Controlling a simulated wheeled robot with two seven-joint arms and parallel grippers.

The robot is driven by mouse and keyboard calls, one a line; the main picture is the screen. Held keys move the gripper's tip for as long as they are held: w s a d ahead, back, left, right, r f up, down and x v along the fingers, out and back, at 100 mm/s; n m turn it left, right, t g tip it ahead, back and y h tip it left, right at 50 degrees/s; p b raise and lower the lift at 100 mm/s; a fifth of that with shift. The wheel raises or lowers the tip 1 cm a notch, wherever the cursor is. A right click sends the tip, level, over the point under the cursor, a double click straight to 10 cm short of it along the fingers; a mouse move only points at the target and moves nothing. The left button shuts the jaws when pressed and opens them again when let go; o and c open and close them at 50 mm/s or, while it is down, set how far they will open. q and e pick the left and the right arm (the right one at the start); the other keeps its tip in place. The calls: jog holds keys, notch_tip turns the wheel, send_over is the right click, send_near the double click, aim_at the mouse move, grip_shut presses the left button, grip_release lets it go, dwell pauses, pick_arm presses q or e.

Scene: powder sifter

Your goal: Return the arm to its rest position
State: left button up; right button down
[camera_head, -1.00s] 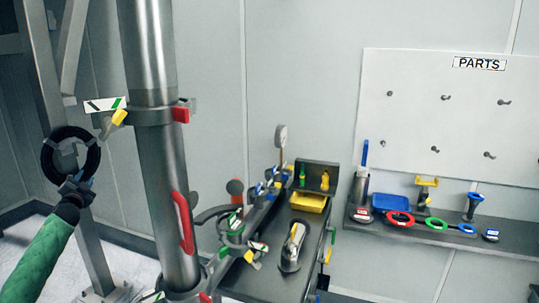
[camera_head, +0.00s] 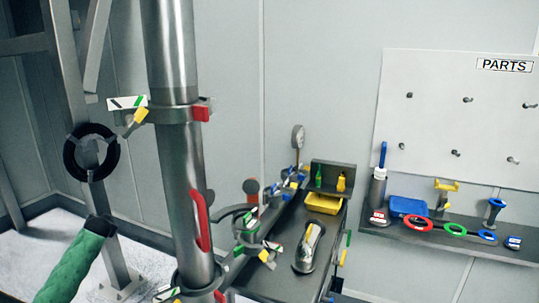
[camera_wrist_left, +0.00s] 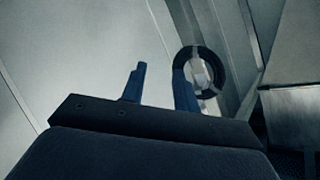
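The green-sleeved end of my left arm (camera_head: 78,262) shows at the lower left of the head view, below a black ring (camera_head: 70,152). The gripper fingers cannot be made out there. In the left wrist view my left gripper (camera_wrist_left: 161,76) has its two blue fingers apart with nothing between them. The black ring (camera_wrist_left: 219,68) hangs on the metal frame beyond, partly covered by the right-hand finger. The ring appears free of the fingers. My right gripper is not in view.
A tall steel pipe (camera_head: 180,150) with clamps stands right of the arm. A frame post (camera_head: 62,70) rises behind the ring. A dark bench (camera_head: 275,278) holds fittings, and a parts shelf (camera_head: 455,241) is at the right. Floor (camera_head: 40,235) is open at the lower left.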

pick_arm(q)
jog(key=s+d+f+g+h, duration=0.1)
jog(key=s+d+f, duration=0.65)
jog(key=f, duration=0.65)
jog(key=s+d+f+m+g+h, duration=0.1)
jog(key=s+d+f+g+h, duration=0.1)
jog(key=s+d+f, duration=0.9)
jog(key=s+d+f+g+h, duration=0.1)
jog(key=s+d+f, duration=0.4)
jog(key=f, duration=1.2)
jog(key=s+d+f+g+h, duration=0.1)
jog(key=s+d+f, duration=0.6)
jog(key=s, duration=0.7)
jog(key=s+d+f+g+h, duration=0.1)
jog(key=s+d+f+g, duration=0.1)
jog(key=s+d+f, duration=0.5)
jog(key=s+d+f+g+h, duration=0.1)
jog(key=s+d+f, duration=0.6)
jog(key=s+d, duration=0.7)
jog(key=shift+s+f+g, duration=0.35)
jog(key=shift+s+g, duration=0.25)
jog(key=shift+s, duration=2.8)
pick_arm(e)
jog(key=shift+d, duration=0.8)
